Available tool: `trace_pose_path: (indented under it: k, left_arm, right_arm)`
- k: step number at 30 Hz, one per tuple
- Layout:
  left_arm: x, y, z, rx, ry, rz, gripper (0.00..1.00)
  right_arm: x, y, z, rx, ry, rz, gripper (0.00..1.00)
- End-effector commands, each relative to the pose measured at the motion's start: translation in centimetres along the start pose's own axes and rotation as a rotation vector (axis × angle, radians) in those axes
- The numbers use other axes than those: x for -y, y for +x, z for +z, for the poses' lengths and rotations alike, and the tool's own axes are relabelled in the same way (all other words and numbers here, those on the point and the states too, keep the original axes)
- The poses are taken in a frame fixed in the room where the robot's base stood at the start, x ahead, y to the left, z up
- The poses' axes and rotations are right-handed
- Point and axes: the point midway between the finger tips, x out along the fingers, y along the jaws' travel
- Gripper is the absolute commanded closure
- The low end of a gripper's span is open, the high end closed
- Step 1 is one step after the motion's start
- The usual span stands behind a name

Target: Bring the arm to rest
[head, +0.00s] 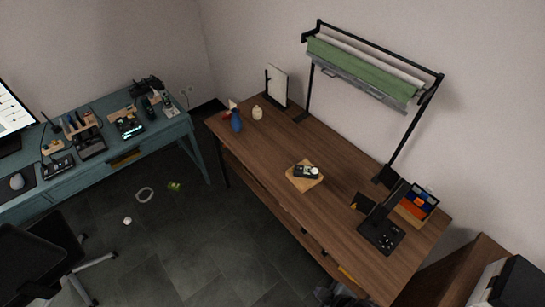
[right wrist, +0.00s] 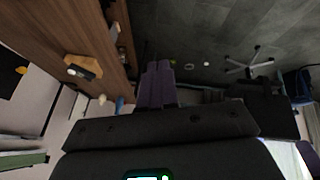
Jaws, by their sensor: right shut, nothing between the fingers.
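My right gripper shows in the right wrist view (right wrist: 157,70), where its two fingers lie together, shut with nothing between them. In the head view a dark, partly cut-off shape at the bottom edge, in front of the wooden table (head: 262,165), appears to be my right gripper (head: 326,293). It is beside and below the front edge of the tabletop, apart from the objects on it. My left gripper is in neither view.
On the table are a wooden board (head: 300,183) with a dark device, a blue vase (head: 236,121), a black stand (head: 381,232) and a box of coloured items (head: 416,203). A roll rack (head: 365,72) rises behind. A teal desk (head: 150,140) stands left; open floor (head: 185,235) lies between.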

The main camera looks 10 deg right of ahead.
Motion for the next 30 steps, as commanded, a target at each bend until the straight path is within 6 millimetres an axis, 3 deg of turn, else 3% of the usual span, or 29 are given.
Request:
trace_pose_path:
  k: [1, 4, 8, 9, 24, 30]
  left_arm:
    - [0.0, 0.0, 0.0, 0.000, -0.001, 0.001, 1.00]
    - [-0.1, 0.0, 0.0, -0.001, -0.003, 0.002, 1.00]
    - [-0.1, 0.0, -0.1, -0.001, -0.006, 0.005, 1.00]
    - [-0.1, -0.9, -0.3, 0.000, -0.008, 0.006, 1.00]
    - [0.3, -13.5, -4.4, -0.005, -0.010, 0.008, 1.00]
    - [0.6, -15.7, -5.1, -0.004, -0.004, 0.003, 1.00]
  right_arm:
    - [-1.5, -2.0, -0.2, 0.019, 0.116, 0.030, 1.00]
    - [-3.4, -5.1, 0.5, 0.078, 0.322, 0.066, 1.00]
    - [-2.9, -6.6, 2.9, 0.214, 0.560, 0.047, 1.00]
    - [-3.0, -7.5, 2.6, 0.225, 0.596, 0.048, 1.00]
    - [-5.7, -18.8, -3.2, 0.219, 0.577, 0.048, 1.00]
    - [-6.2, -20.8, -4.2, 0.218, 0.576, 0.048, 1.00]
